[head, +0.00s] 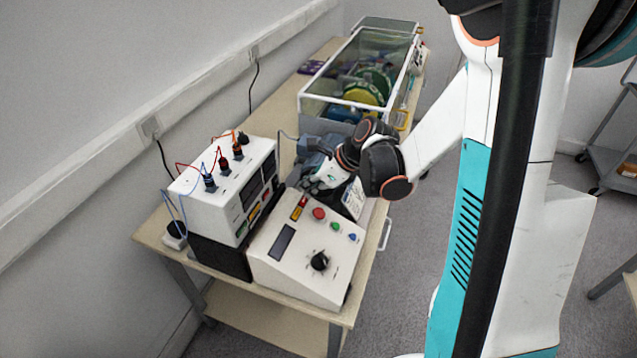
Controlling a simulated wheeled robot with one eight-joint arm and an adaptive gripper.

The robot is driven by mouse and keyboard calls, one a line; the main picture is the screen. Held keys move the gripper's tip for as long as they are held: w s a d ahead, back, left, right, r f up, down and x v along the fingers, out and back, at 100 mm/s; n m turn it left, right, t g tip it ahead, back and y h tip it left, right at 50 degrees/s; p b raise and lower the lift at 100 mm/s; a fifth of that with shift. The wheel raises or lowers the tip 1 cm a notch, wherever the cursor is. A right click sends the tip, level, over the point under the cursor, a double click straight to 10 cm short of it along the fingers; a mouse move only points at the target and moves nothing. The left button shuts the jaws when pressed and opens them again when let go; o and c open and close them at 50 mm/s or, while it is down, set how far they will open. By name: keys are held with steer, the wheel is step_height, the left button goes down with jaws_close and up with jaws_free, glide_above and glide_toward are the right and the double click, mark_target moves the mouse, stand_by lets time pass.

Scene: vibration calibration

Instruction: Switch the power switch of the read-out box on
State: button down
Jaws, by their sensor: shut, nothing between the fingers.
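A white box with cables (222,190) stands on the bench at the left, its front with dark displays facing right. A sloped white console (318,262) stands beside it, with a dark display, a black knob and red, green and blue buttons. I cannot tell for sure which is the read-out box. A small red and yellow part (299,208) near the console's top left may be a switch; its position is too small to read. My gripper (313,183) is shut and empty behind the console's upper edge, close to both boxes. Its fingertips are hard to make out.
The boxes stand at the near end of a wooden bench (154,228) along the wall. A clear-walled case (318,106) with green and yellow parts stands behind my gripper. Cables rise from the left box. Floor is free right of the bench; a grey trolley (612,165) stands far right.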

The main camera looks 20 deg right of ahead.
mark_target(290, 197)
steer(key=w+a+f, duration=0.2)
steer(key=shift+w+a+b, duration=0.3)
steer(key=shift+a+b, duration=0.05)
steer(key=shift+w+a, duration=0.5)
steer(key=shift+w+a+f+b, duration=0.2)
steer(key=shift+f+b, duration=0.05)
steer(key=shift+b, duration=0.25)
steer(key=shift+r, duration=0.2)
steer(key=shift+r+p, duration=0.6)
steer(key=shift+r, duration=0.15)
steer(key=shift+d, duration=0.1)
